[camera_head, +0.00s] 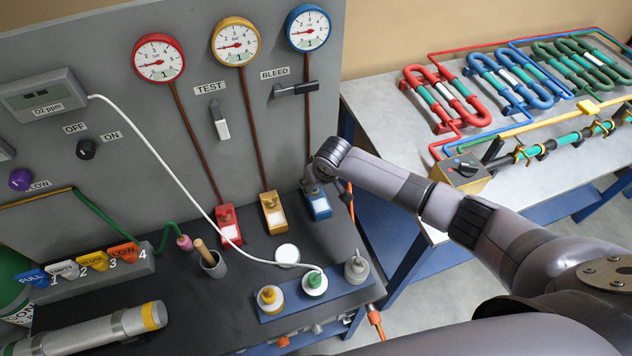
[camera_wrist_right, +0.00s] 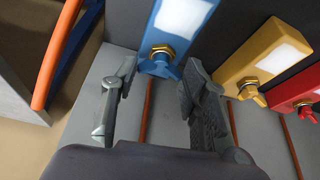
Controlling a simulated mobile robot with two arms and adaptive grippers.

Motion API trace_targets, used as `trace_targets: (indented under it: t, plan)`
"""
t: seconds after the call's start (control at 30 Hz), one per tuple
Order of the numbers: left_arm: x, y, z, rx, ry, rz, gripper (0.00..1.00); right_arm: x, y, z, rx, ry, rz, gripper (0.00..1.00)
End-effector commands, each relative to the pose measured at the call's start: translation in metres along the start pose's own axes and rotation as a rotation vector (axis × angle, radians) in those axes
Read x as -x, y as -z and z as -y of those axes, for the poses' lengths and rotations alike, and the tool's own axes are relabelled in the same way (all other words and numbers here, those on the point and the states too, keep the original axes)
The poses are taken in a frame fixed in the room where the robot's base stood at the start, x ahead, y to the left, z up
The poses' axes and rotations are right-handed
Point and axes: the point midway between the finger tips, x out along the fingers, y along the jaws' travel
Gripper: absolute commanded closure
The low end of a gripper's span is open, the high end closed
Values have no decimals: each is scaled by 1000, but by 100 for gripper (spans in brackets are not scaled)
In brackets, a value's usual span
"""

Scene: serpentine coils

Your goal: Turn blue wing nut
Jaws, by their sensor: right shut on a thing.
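The blue wing nut (camera_wrist_right: 160,68) sits on a brass hex nut at the near end of the blue block (camera_wrist_right: 182,15) in the right wrist view. My right gripper (camera_wrist_right: 163,74) is at the wing nut, with its fingers on either side, shut on it. The finger pads are dark, and the right-hand one is ribbed. In the head view the blue block (camera_head: 319,205) stands at the right end of the row, and my right wrist hides much of the gripper there. The wing nut cannot be made out in that view. My left gripper is out of view.
The yellow block (camera_head: 273,212) and red block (camera_head: 229,226) stand beside the blue one. A dark BLEED lever (camera_head: 295,89) is on the panel above. An orange hose (camera_wrist_right: 56,55) runs close by. A blue rack (camera_head: 268,310) with round-topped fittings stands in front on the bench.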

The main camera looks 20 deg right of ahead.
Motion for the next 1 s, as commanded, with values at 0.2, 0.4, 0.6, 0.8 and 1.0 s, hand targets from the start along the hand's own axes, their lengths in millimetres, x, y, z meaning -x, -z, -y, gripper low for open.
trace_targets:
  t: [0.2,0.4,0.6,0.8,1.0]
  plan:
    - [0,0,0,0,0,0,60,2,4,-1,1,0,-7,54]
    - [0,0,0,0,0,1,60,1,2,0,1,0,-4,41]
    - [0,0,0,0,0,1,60,1,1,0,1,0,-3,38]
    - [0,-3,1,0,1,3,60,3,1,0,2,1,-3,38]
    - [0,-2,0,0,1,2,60,27,2,0,2,1,-5,38]
